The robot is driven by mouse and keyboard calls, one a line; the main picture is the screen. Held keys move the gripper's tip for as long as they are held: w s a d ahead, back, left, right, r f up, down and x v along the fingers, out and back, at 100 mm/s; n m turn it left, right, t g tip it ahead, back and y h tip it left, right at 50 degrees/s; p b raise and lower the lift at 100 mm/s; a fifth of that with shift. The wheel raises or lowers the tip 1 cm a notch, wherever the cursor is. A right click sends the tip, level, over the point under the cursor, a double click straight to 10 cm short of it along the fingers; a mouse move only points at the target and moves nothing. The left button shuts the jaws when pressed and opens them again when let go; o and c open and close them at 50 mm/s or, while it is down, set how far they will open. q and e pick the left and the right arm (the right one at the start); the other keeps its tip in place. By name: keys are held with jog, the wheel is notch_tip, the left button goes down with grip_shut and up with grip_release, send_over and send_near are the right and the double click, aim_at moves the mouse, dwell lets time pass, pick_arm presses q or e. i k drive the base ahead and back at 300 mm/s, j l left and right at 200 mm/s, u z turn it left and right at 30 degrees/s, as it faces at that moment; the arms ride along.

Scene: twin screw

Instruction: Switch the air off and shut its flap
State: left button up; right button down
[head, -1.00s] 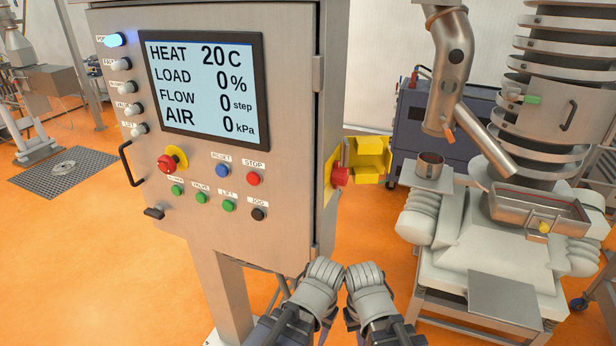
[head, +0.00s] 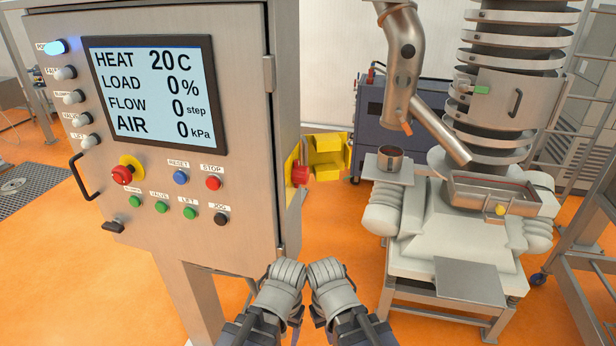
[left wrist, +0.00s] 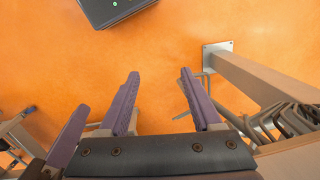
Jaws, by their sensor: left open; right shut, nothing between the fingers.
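On the right side of the grey control cabinet, a red knob (head: 300,175) sits on a yellow plate. The yellow flap (head: 328,145) beside it stands swung out, open, away from the knob. The cabinet's display (head: 155,90) reads AIR 0 kPa. My right gripper (head: 328,272) is shut and empty at the bottom centre, below and apart from the knob; its fingertips are hard to make out. My left gripper is beside it in the head view (head: 287,272). In the left wrist view its two purple fingers (left wrist: 160,75) are spread, with only orange floor between them.
The cabinet front carries several buttons, a red emergency knob (head: 123,174) and a black handle (head: 80,178). A machine with a metal tray (head: 465,205) and a pipe (head: 402,60) stands at the right. Orange floor is clear between cabinet and machine.

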aim_at(300, 175)
jog(key=l, duration=0.55)
jog(key=k+l+u, duration=0.1)
jog(key=l, duration=0.45)
jog(key=k+l, duration=0.1)
jog(key=l, duration=0.45)
jog(key=u, duration=0.05)
